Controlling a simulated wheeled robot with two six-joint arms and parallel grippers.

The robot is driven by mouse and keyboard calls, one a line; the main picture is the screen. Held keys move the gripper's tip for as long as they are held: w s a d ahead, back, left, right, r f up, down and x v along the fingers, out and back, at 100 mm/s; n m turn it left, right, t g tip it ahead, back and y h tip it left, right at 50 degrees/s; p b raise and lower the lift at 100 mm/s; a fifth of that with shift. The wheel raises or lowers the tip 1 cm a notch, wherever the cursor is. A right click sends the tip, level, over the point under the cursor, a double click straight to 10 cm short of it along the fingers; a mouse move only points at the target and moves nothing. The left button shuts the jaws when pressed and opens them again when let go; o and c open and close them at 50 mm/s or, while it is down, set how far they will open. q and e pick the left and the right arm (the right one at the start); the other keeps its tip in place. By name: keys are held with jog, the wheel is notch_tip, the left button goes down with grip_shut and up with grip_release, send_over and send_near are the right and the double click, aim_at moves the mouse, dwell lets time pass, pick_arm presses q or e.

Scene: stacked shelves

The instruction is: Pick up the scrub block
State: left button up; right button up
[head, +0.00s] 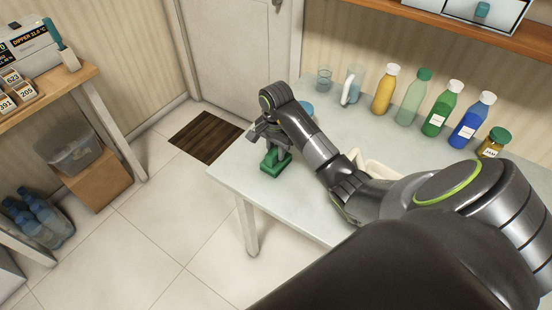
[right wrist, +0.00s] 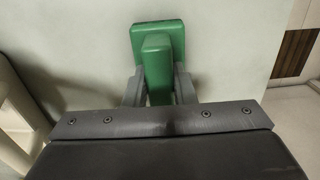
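The green scrub block (head: 274,168) is at the left end of the pale table. It has a flat base and an upright handle, which shows in the right wrist view (right wrist: 156,70). My right gripper (head: 272,150) is right above the base, with its fingers on both sides of the handle. In the right wrist view, the fingers (right wrist: 158,88) lie against the handle with no clear gap. The head view does not show whether the base rests on the table or is just above it. My left gripper is not in view.
A glass (head: 324,79), a pitcher (head: 353,85) and several bottles, such as a yellow one (head: 385,92), line the table's back. A cream tray (head: 372,166) is partly hidden behind my right arm. The table's (head: 229,168) left edge is close to the block.

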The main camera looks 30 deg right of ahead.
aim_at(276, 149)
grip_shut()
jog(key=shift+r, duration=0.15)
jog(key=shift+r, duration=0.3)
notch_tip(276, 149, up, 2)
jog(key=shift+r, duration=0.25)
notch_tip(276, 149, up, 7)
jog(key=p, duration=0.6)
jog(key=shift+f+p, duration=0.15)
jog(key=shift+p, duration=0.2)
